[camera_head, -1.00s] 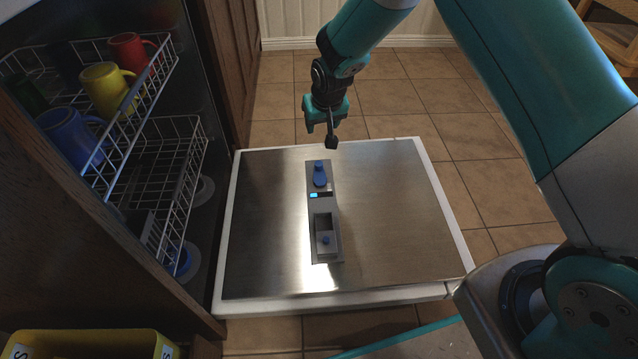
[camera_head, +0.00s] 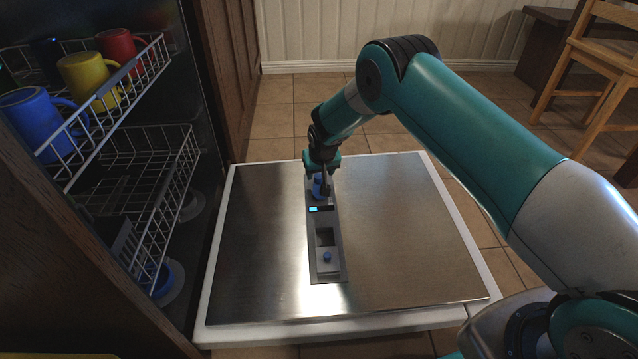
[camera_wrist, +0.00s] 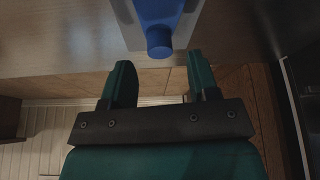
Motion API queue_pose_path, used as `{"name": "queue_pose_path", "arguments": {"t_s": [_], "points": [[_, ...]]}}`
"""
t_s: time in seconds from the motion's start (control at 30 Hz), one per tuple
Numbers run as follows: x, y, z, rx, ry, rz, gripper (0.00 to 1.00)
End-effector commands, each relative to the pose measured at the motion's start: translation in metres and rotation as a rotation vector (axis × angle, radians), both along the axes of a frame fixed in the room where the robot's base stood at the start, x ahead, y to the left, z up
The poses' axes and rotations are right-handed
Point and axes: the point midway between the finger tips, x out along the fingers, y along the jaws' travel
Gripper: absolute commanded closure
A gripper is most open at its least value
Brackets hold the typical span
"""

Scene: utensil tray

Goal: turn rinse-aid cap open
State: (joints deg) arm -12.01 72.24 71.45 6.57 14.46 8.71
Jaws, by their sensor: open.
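The blue rinse-aid cap (camera_head: 317,187) sits at the far end of the grey dispenser strip (camera_head: 334,274) on the open dishwasher door. In the head view my gripper (camera_head: 322,190) is down at the cap and partly hides it. In the wrist view the blue cap (camera_wrist: 158,38) is at the top centre, its round end toward me. My gripper (camera_wrist: 160,75) is open there, with one finger on each side in the picture and a gap between each finger and the cap. Contact is not visible.
The steel door (camera_head: 413,250) is otherwise clear around the strip. A small blue knob (camera_head: 327,257) sits on the strip's near part. The wire racks (camera_head: 140,205) with coloured mugs stand left. A wooden chair (camera_head: 590,70) is at the back right.

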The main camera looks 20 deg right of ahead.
Motion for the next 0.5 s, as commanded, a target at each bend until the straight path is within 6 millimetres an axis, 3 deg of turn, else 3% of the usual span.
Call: {"name": "queue_pose_path", "arguments": {"t_s": [0.03,0.13,0.5], "points": [[0.003,0.0,-0.013,0.0,0.0,0.0,0.45],[0.008,0.0,-0.023,0.0,0.0,0.0,0.45],[0.012,-0.001,-0.028,0.0,0.001,0.0,0.45]]}}
